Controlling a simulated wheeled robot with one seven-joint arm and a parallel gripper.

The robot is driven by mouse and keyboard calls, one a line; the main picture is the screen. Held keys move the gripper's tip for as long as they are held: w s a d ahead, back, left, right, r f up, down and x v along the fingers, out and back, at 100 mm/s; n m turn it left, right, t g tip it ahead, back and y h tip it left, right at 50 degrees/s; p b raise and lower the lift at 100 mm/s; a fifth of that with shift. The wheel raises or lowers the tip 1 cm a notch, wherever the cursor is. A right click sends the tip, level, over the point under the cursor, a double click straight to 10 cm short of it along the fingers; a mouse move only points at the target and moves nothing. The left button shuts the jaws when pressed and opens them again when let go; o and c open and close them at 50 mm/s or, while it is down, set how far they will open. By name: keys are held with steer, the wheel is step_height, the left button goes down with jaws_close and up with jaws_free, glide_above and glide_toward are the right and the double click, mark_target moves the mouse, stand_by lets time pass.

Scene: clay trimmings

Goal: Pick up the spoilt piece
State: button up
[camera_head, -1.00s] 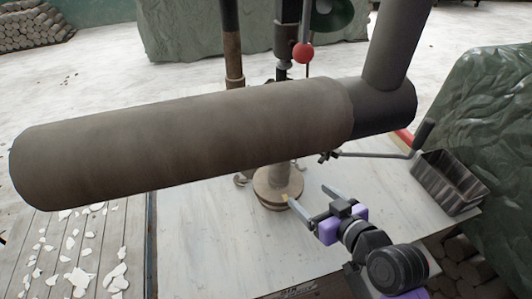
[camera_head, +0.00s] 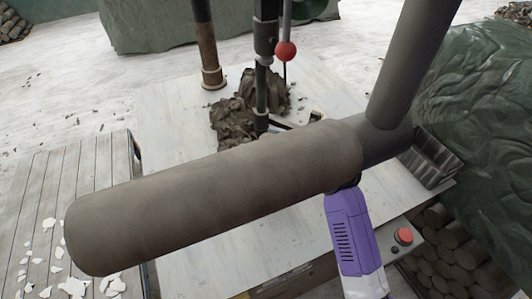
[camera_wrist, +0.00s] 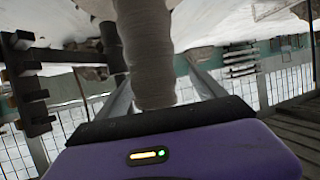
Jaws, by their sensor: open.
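Dark, crumpled clay lumps (camera_head: 235,118) lie on the white table (camera_head: 165,110) at the foot of the upright post in the head view. I cannot tell which piece is the spoilt one. My gripper (camera_wrist: 157,78) is open in the wrist view, with its two fingers apart. A pale, ribbed, round-ended column (camera_wrist: 150,50) shows between the fingers. I cannot tell whether they touch it. In the head view my gripper is hidden behind a large brown cylinder; only my purple wrist (camera_head: 350,230) shows below it.
The large brown cylinder (camera_head: 210,195) crosses the foreground and hides much of the table. A dark ridged tray (camera_head: 430,150) stands at the table's right edge. A red button (camera_head: 403,236) sits at front right. White shards (camera_head: 72,285) lie on boards at left.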

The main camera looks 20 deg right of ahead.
steer(key=shift+w+a+f, duration=0.15)
steer(key=shift+w+f, duration=0.15)
steer(key=shift+w, duration=0.2)
jaws_close()
steer(key=shift+r, duration=0.15)
